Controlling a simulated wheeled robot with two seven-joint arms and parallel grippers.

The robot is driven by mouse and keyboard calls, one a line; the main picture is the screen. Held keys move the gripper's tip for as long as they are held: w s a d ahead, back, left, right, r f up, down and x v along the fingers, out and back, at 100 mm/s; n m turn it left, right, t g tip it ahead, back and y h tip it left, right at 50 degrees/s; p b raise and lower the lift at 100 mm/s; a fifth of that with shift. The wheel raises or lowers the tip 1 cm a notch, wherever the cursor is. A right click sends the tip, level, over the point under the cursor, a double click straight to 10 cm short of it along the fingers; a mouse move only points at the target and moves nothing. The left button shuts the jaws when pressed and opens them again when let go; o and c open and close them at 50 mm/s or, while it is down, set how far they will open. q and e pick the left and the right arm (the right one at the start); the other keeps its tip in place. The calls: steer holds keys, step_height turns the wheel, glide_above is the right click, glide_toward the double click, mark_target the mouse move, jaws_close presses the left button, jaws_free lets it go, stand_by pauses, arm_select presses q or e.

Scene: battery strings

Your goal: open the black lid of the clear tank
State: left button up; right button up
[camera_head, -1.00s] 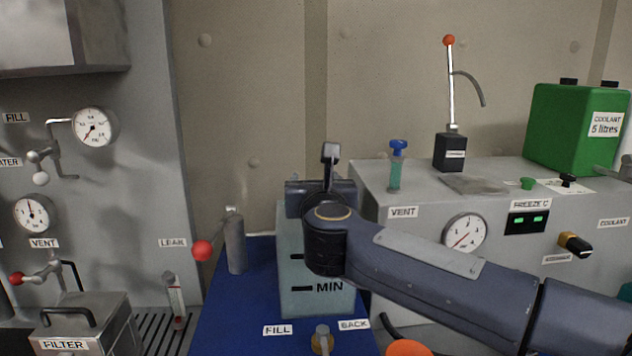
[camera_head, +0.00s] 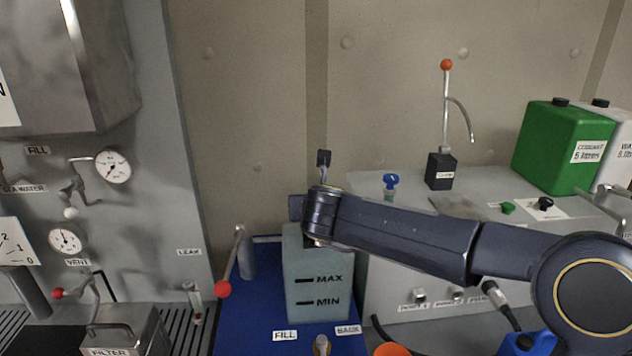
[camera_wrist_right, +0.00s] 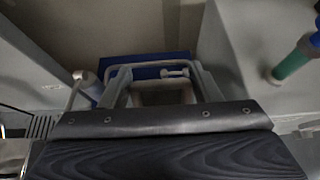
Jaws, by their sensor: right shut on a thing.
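The clear tank (camera_head: 315,285), greyish with MAX and MIN marks, stands upright on the blue bench in the head view. My right arm comes in from the right, and its wrist covers part of the tank's top. My right gripper (camera_wrist_right: 163,90) lies beyond the wrist, mostly hidden in the head view; in the wrist view its dark body fills the bottom and grey parts reach forward. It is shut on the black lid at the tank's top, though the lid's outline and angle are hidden. My left gripper is not in view.
A red-ball lever (camera_head: 223,288) stands left of the tank, and a brass valve (camera_head: 321,345) in front. An orange round thing (camera_head: 391,350) is at the lower right. A grey cabinet (camera_head: 390,270) with a blue-capped tube (camera_head: 390,183) stands close right.

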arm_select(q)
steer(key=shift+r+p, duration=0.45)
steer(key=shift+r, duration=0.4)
arm_select(e)
steer(key=shift+w+r+g, duration=0.15)
steer(key=shift+w+g, duration=0.2)
steer(key=shift+g, duration=0.35)
steer(key=o, duration=1.2)
steer(key=shift+c, duration=0.2)
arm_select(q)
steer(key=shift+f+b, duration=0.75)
arm_select(e)
steer(key=v, duration=0.7)
steer(key=shift+s+r, duration=0.25)
steer(key=shift+s, duration=0.1)
